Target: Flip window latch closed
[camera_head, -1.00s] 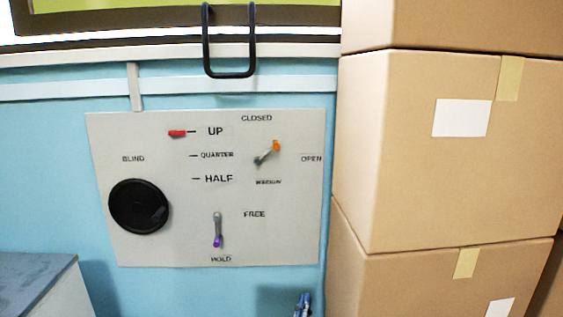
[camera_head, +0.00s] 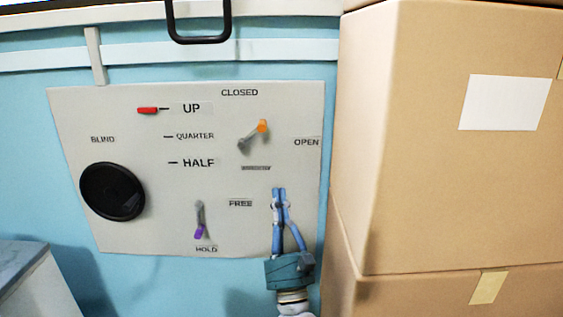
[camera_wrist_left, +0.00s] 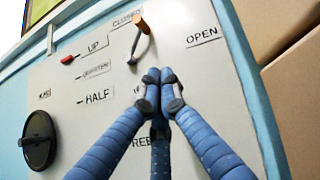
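The window latch (camera_head: 253,135) is a short grey lever with an orange tip on the pale wall panel (camera_head: 120,235). It points up and right, between the CLOSED label above and the OPEN label at right. In the left wrist view the latch (camera_wrist_left: 138,42) stands just beyond my fingertips, which look apart from it. My left gripper (camera_head: 278,192) is below and right of the latch, pointing up, with its fingertips together and nothing visible between them. The left gripper (camera_wrist_left: 161,82) also looks shut in the wrist view. My right gripper is not in view.
Stacked cardboard boxes (camera_head: 440,190) stand close on the right. The panel also has a black round knob (camera_head: 112,191), a red marker (camera_head: 147,110) and a purple-tipped lever (camera_head: 200,220). A black handle (camera_head: 200,38) hangs above.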

